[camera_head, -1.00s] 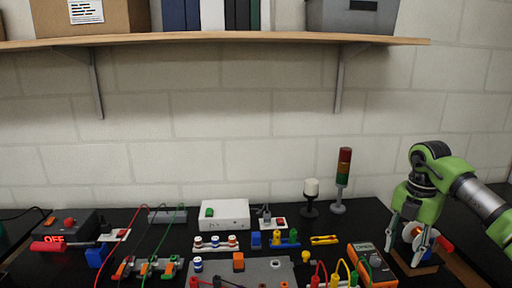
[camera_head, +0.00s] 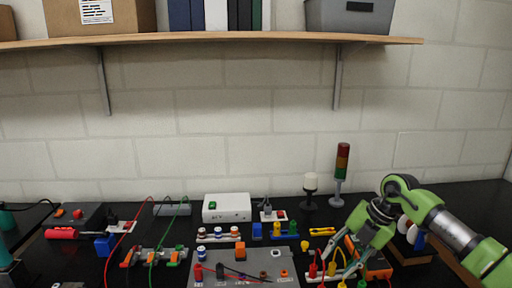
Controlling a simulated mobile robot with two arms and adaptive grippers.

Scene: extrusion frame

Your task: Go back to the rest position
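My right gripper (camera_head: 336,272) reaches in from the right on its green and grey arm. Its fingers point down and left over the bench, in front of the orange multimeter (camera_head: 377,263) and over the coloured plugs (camera_head: 312,270). The fingers are spread apart, and I see nothing held between them. Whether the tips touch the plugs or leads is hard to tell.
A wooden stand (camera_head: 411,252) with white discs and a blue part sits behind my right arm. A signal tower (camera_head: 341,175), white box (camera_head: 227,208), grey panel (camera_head: 230,270), red-handled tool (camera_head: 62,233) and leads crowd the black bench. A shelf (camera_head: 240,38) hangs above.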

